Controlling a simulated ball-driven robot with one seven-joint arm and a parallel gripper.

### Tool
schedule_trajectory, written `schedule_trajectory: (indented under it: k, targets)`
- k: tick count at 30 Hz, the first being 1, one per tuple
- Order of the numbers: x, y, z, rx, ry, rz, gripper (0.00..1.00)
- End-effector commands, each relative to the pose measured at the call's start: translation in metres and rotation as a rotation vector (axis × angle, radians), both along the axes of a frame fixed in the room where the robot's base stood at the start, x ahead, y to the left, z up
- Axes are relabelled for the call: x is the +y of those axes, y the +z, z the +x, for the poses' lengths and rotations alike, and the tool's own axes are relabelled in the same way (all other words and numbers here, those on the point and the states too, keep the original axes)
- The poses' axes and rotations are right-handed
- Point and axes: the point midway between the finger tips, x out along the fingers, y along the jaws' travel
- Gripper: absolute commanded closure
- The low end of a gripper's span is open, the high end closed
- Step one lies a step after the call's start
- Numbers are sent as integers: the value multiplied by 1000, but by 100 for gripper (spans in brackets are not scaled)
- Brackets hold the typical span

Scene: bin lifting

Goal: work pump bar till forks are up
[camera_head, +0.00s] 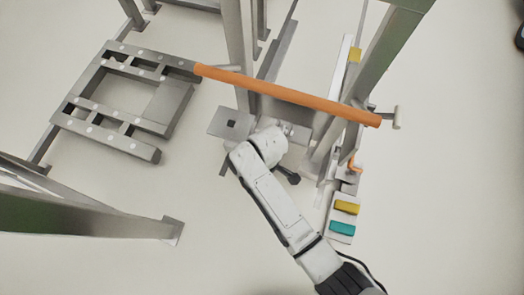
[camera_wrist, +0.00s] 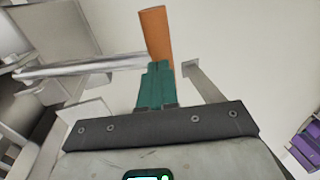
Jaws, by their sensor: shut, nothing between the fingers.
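The orange bar (camera_head: 285,95), which looks like the pump bar, slants across the head view from the fork frame's corner to the right-hand post. In the wrist view its end (camera_wrist: 155,35) stands just beyond my fingertips. My gripper (camera_wrist: 155,80) has teal fingers, shut together with nothing between them. They overlap the bar's lower end in the picture; I cannot tell whether they touch it. In the head view my wrist is below the bar and the fingers cannot be made out. The grey forks (camera_head: 120,98) lie level at the left; their height is unclear.
Steel posts (camera_head: 385,50) rise at the right and top. A grey beam with a foot plate (camera_head: 172,230) stands at lower left. A yellow pedal (camera_head: 347,207) and a teal pedal (camera_head: 341,228) sit at right. A purple thing (camera_wrist: 305,148) shows in the wrist view.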

Motion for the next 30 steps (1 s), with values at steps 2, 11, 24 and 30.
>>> schedule_trajectory:
  k: [2,11,24,30]
  targets:
    - [0,-6,-1,0,0,0,100]
    - [1,-11,-2,-1,0,1,100]
    - [3,-33,-13,-60,4,-24,100]
    - [8,-72,-27,-178,6,-68,100]
